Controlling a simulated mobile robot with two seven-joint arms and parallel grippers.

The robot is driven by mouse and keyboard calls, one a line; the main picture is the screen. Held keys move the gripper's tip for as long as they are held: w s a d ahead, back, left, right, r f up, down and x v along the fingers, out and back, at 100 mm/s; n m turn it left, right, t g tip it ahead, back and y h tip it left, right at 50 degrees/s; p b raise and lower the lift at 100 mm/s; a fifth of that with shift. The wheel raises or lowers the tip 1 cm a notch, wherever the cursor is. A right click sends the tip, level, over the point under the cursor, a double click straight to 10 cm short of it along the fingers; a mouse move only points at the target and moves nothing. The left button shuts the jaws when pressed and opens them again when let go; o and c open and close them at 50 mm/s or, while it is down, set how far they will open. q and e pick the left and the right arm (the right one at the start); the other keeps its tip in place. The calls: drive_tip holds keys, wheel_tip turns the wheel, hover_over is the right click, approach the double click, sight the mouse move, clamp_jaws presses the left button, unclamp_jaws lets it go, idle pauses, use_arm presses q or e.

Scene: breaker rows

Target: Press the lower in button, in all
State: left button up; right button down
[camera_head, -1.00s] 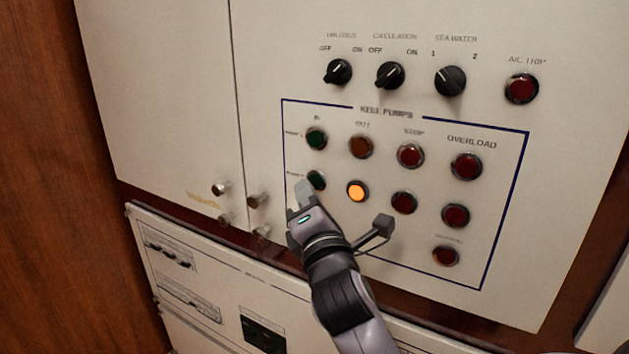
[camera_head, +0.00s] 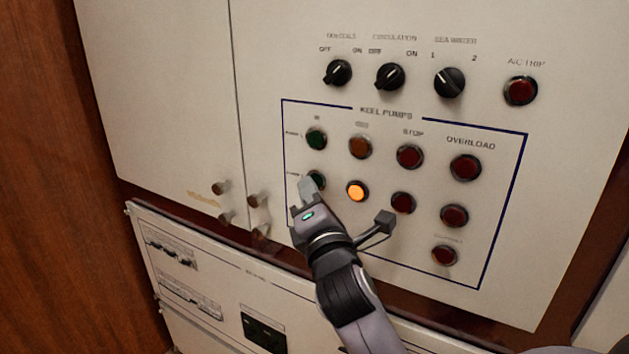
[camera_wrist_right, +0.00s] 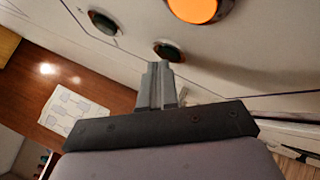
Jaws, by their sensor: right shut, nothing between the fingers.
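The lower in button (camera_head: 316,180) is a dark green round button in the left column of the keel pumps frame. My right gripper (camera_head: 307,187) is shut with nothing in it, and its fingertips overlap the left part of this button in the head view. In the right wrist view the closed fingertips (camera_wrist_right: 160,66) are just below the green button (camera_wrist_right: 168,51). Whether they touch it cannot be told. The upper in button (camera_head: 316,139) is also dark green. My left gripper is not in view.
An orange lit button (camera_head: 357,191) sits just right of the lower in button. Red buttons (camera_head: 403,202) and more red ones fill the right columns. Black rotary knobs (camera_head: 390,76) are above. Small cabinet knobs (camera_head: 257,200) stick out at the left.

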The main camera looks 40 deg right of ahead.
drive_tip(key=shift+w+d, duration=0.1)
drive_tip(key=shift+d, duration=0.05)
idle(0.5)
drive_tip(key=shift+s+a, duration=0.35)
drive_tip(key=shift+a, duration=0.4)
